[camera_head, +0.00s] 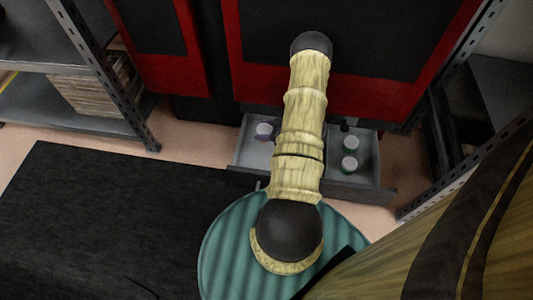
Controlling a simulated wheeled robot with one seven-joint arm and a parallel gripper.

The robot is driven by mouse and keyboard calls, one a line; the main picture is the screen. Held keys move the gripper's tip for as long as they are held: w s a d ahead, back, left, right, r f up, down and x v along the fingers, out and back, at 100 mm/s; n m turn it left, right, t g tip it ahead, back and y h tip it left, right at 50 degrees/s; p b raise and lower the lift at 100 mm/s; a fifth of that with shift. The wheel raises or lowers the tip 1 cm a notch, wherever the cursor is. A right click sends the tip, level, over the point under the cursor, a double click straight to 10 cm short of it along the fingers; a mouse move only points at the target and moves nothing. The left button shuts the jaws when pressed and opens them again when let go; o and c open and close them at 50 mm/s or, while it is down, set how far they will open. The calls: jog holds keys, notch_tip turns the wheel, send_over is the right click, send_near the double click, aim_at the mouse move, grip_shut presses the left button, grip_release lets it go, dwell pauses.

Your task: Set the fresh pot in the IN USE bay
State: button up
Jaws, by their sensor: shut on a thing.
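An open grey drawer (362,188) juts out below the red and black machine front. My arm crosses over its middle and hides part of it. In its left part stands a small pot with a pale lid and a purplish side (264,129). I see no readable bay label, and cannot tell which bay is IN USE. My gripper and anything in it are hidden behind or below my arm.
The red and black machine front (330,93) rises behind the drawer. A metal shelf rack (75,115) with a stack of boards (95,92) is at left, and a rack post (440,185) at right. A dark mat (90,220) covers the left foreground floor.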

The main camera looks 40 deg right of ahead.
jog(key=shift+s+d+f, duration=0.1)
jog(key=shift+s+f, duration=0.1)
jog(key=shift+f, duration=0.05)
jog(key=shift+r, duration=0.1)
notch_tip(320, 180, down, 6)
jog(key=b, duration=0.4)
jog(key=shift+f+b, duration=1.5)
jog(key=shift+f, duration=0.55)
jog(key=o, duration=1)
jog(key=shift+f, duration=0.15)
